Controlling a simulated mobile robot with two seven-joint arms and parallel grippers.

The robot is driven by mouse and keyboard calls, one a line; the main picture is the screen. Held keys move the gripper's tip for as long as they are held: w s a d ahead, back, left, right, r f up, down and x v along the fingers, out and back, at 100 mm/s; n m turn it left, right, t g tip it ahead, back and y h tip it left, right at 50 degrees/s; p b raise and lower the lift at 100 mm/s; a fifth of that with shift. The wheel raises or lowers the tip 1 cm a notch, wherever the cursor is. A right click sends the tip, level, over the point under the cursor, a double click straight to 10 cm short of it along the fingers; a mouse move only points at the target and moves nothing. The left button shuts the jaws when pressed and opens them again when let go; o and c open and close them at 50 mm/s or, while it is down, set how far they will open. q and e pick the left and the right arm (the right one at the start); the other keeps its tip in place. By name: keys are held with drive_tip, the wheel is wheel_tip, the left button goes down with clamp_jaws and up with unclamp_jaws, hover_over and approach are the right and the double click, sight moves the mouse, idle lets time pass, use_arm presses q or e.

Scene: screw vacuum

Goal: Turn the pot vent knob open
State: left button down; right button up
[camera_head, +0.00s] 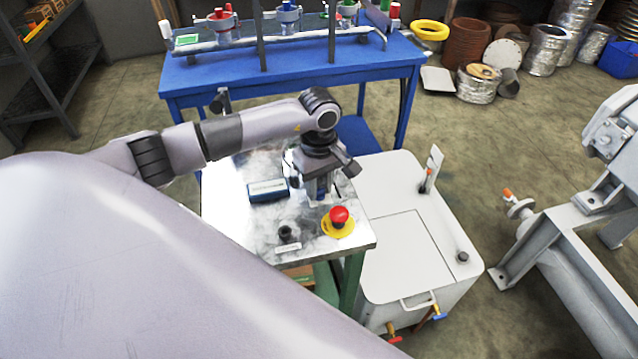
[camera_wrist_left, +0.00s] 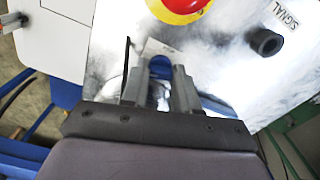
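My left gripper (camera_head: 319,190) points down over the metal-topped stand (camera_head: 225,205). In the left wrist view the gripper (camera_wrist_left: 158,80) has its two fingers apart, one on each side of a blue rounded part (camera_wrist_left: 160,67). This may be the pot vent knob; its lettering is not readable. I cannot tell whether the fingers touch it. A pale label plate lies just beyond it. My right gripper is not in view.
A red emergency button (camera_head: 339,215) on a yellow base stands close to the gripper. A black knob (camera_head: 288,233) marked SIGNAL and a display box (camera_head: 268,190) share the stand. A white cabinet (camera_head: 400,250) is right, a blue table (camera_head: 290,75) behind.

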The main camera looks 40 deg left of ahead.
sight(319, 189)
use_arm(q)
drive_tip(key=shift+f+m+b, duration=0.2)
drive_tip(key=shift+m+b, duration=0.7)
drive_tip(key=shift+b, duration=0.65)
drive_tip(key=shift+r+m+b, duration=0.2)
drive_tip(key=shift+m+b, duration=0.4)
drive_tip(key=shift+m, duration=0.1)
drive_tip(key=c, duration=0.8)
unclamp_jaws()
drive_tip(key=shift+c, duration=0.2)
drive_tip(key=shift+r, duration=0.1)
drive_tip(key=shift+r, duration=3.55)
drive_tip(key=shift+s, duration=0.1)
